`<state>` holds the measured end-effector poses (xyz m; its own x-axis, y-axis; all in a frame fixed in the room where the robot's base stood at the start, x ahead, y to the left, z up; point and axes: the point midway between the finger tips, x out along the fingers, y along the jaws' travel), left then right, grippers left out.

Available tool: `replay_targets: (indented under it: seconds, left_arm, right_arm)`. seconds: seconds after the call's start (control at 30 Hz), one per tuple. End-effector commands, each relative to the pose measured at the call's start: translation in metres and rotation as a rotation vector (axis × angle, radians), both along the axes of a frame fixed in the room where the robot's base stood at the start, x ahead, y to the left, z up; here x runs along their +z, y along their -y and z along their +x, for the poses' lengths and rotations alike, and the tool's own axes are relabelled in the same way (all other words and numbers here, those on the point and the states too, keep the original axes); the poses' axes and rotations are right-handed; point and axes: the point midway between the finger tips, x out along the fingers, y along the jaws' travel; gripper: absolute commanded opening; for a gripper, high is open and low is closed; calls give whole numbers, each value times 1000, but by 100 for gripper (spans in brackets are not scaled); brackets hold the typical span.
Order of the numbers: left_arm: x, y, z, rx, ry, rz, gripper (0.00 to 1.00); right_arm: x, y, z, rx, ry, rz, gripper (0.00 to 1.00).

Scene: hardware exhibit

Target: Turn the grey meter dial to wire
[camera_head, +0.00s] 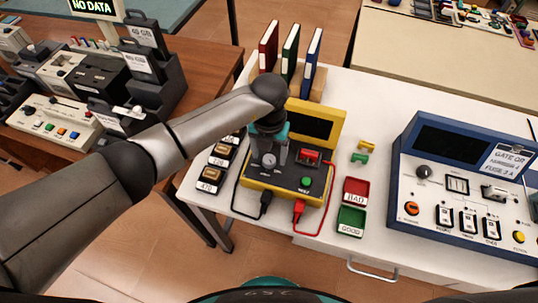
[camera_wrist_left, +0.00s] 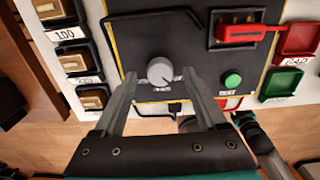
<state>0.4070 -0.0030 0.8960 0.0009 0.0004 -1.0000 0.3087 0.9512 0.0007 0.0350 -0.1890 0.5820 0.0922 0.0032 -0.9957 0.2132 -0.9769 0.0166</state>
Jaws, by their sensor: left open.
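The grey meter dial (camera_head: 268,160) sits on the dark front panel of the yellow meter (camera_head: 257,187). In the left wrist view the dial (camera_wrist_left: 160,71) is round, with a dark mark near its lower right edge. Lettering around it is too small to read surely. My left gripper (camera_head: 268,153) reaches down over the meter. Its fingers (camera_wrist_left: 159,77) are open, one on each side of the dial, apparently with small gaps.
A red part in a socket (camera_wrist_left: 240,32) and a green button (camera_wrist_left: 232,80) lie right of the dial. Black and red leads, including a red plug (camera_head: 298,209), leave the meter's front. Labelled trays (camera_head: 353,219) and a blue tester (camera_head: 398,190) stand right; binders (camera_head: 289,52) stand behind.

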Motion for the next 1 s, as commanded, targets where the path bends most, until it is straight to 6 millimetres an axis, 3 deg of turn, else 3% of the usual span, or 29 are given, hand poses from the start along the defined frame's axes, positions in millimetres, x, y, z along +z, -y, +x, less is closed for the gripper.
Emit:
replay_targets:
  seconds: [0.13, 0.43, 1.0]
  left_arm:
    - [-9, 0, -1, -1, -1, -1, 74]
    - [-10, 0, 0, -1, 0, -1, 73]
    - [-10, 0, 0, 0, 0, -1, 9]
  right_arm:
    - [-2, 0, 0, 0, 0, 0, 50]
    - [-1, 0, 0, 0, 0, 0, 50]
    - [-2, 0, 0, 0, 0, 0, 50]
